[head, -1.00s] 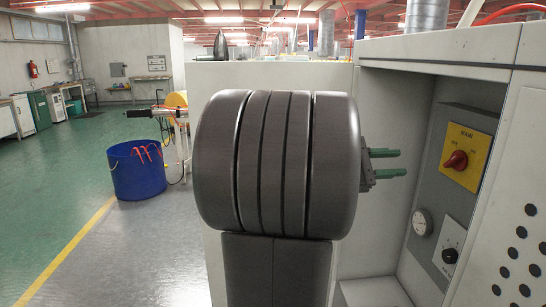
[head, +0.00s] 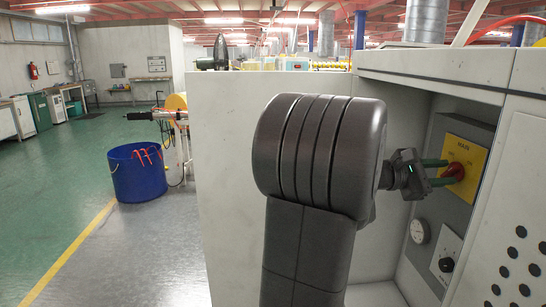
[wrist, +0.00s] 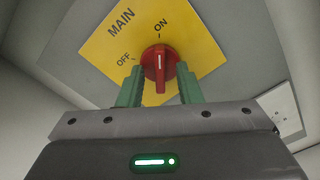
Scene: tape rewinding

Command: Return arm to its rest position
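My gripper (head: 441,172) reaches into the cabinet recess, its green fingertips at the red rotary knob (head: 456,171) on the yellow MAIN plate (head: 475,157). In the wrist view the two green fingers of my gripper (wrist: 160,70) stand apart, one on each side of the red knob (wrist: 160,61). The white mark on the knob points toward ON on the yellow plate (wrist: 104,47). I cannot tell whether the fingers touch the knob. My arm's dark links fill the middle of the head view.
The cabinet's recess walls and top edge (head: 430,66) surround my gripper closely. A round gauge (head: 420,231) and a black dial (head: 446,264) sit below the knob. A blue bin (head: 138,178) stands on the open floor at left.

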